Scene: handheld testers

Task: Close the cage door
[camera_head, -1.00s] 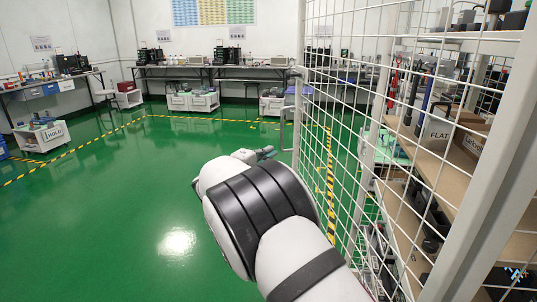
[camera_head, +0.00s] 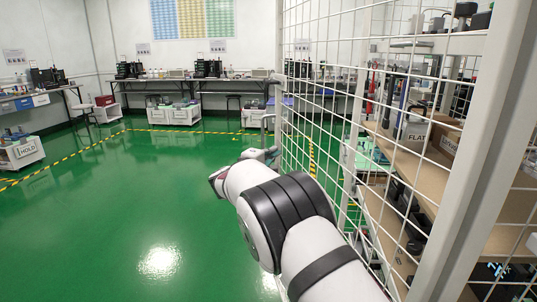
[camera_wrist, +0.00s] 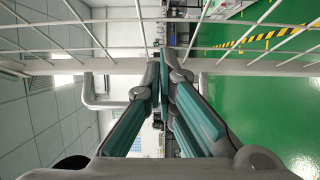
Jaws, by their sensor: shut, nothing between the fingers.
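The cage door (camera_head: 283,110) is a white wire-mesh panel in a pale frame. In the head view it stands swung out to the right of my arm, its free edge towards the room. A pale bent handle (camera_head: 266,123) sits by that edge. My gripper (camera_head: 273,152) is at the end of my white arm, low beside the free edge. In the wrist view my gripper (camera_wrist: 166,52) has its teal-padded fingers shut and empty, overlapping the door's frame bar (camera_wrist: 110,66). The handle (camera_wrist: 91,92) curves just left of the fingers. I cannot tell whether they touch.
Right of the mesh are shelves (camera_head: 420,165) with boxes and tools. A thick post (camera_head: 478,150) stands at the right. The green floor (camera_head: 90,225) at left is clear. Benches (camera_head: 190,82) line the back wall, and a HOLD cart (camera_head: 22,152) is at far left.

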